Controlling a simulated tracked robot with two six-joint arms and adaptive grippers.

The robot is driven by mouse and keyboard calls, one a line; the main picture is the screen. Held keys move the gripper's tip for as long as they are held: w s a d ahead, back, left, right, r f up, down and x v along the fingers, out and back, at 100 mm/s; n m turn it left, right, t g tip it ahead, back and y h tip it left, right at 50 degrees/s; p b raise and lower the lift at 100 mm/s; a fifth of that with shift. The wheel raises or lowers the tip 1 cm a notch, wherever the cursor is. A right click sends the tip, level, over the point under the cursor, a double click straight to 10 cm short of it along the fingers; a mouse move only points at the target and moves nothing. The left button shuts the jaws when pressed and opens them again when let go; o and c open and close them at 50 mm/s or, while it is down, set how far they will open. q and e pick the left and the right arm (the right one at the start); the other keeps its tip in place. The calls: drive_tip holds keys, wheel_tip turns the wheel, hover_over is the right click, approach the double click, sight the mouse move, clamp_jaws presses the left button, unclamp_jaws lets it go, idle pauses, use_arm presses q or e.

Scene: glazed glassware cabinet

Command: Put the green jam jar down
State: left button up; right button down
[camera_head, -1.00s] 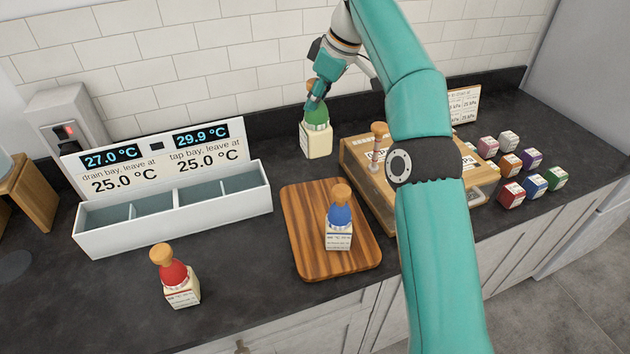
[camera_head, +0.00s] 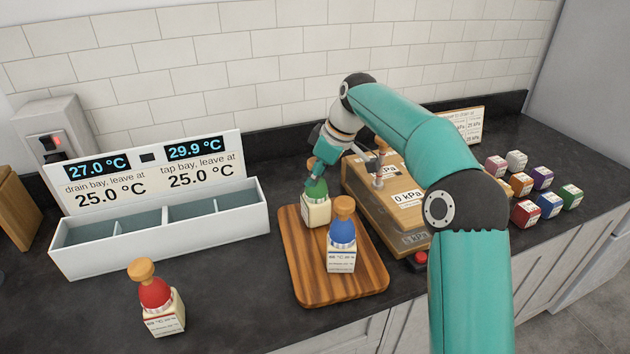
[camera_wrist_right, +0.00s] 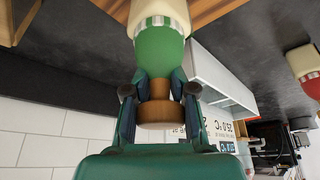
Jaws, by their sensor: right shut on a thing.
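The green jam jar (camera_head: 316,209) has a cream body, a green domed top and a wooden knob. My right gripper (camera_head: 316,176) is shut on its top, and the jar hangs roughly upright from it. In the right wrist view the fingers (camera_wrist_right: 158,98) close around the neck below the knob of the green jar (camera_wrist_right: 160,48). The jar is at the back part of the striped wooden board (camera_head: 300,258); I cannot tell whether its base touches the board. My left gripper is not in view.
A blue-topped jar (camera_head: 341,245) stands on the board, close in front of the green one. A red-topped jar (camera_head: 160,302) stands front left. A white divided trough (camera_head: 160,245) lies left. A wooden box with gauges (camera_head: 395,200) stands right of the board, beyond it several coloured cubes (camera_head: 525,212).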

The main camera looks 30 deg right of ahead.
drive_tip(key=c, duration=0.9)
unclamp_jaws()
drive_tip(key=shift+f, duration=0.15)
drive_tip(key=shift+c, duration=0.2)
drive_tip(key=p+v, duration=0.2)
drive_tip(key=v, duration=1)
